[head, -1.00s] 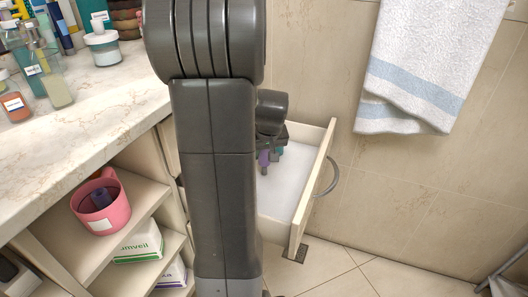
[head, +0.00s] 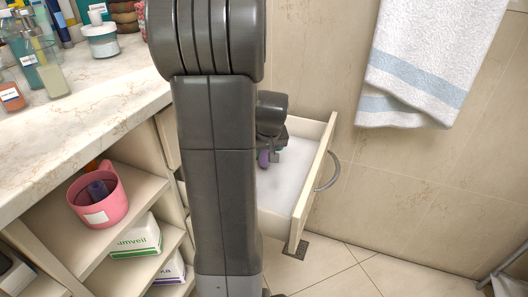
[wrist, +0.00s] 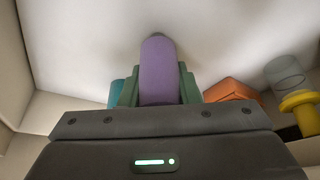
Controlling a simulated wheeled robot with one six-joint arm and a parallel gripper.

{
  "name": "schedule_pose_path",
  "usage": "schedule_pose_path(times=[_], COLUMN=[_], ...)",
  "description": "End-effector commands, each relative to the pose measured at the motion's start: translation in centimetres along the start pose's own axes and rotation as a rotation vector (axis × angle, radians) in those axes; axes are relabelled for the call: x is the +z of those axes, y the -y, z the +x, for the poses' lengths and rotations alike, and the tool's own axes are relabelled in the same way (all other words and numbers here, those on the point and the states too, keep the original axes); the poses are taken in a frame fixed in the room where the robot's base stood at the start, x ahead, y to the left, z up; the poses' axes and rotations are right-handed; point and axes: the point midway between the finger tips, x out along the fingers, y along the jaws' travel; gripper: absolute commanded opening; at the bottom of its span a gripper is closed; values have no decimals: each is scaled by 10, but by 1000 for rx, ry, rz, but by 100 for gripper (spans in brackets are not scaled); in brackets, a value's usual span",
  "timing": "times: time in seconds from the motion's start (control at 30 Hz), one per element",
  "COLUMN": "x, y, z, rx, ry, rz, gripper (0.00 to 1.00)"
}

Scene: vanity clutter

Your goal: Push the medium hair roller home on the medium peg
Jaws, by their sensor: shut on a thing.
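My gripper (wrist: 159,84) is shut on a purple, round-ended cylinder (wrist: 158,66), which sits between its two greenish fingers in the wrist view. It looks like a hair roller, but I cannot tell its size. In the head view my gripper is inside the open drawer (head: 330,150), partly behind my own arm, and a bit of the purple cylinder (head: 263,158) shows below it. The cylinder's far end is over the pale drawer floor (wrist: 75,60). I cannot make out a medium peg in either view.
In the wrist view a teal thing (wrist: 117,92) lies left of the fingers; an orange block (wrist: 231,90), a yellow spool-like thing (wrist: 299,103) and a clear cylinder (wrist: 284,72) lie right. A pink mug (head: 105,200) stands on the shelf. The drawer's front part looks clear.

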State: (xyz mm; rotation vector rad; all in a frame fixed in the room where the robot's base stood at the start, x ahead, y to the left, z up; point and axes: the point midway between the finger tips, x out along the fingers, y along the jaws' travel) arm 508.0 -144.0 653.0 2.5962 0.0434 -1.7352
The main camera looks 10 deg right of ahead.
Motion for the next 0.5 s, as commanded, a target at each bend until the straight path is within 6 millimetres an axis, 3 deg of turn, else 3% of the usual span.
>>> schedule_pose_path(times=[0.5], x=[6], y=[0], z=[13], rx=[0], ry=[0], rz=[0], gripper=[8])
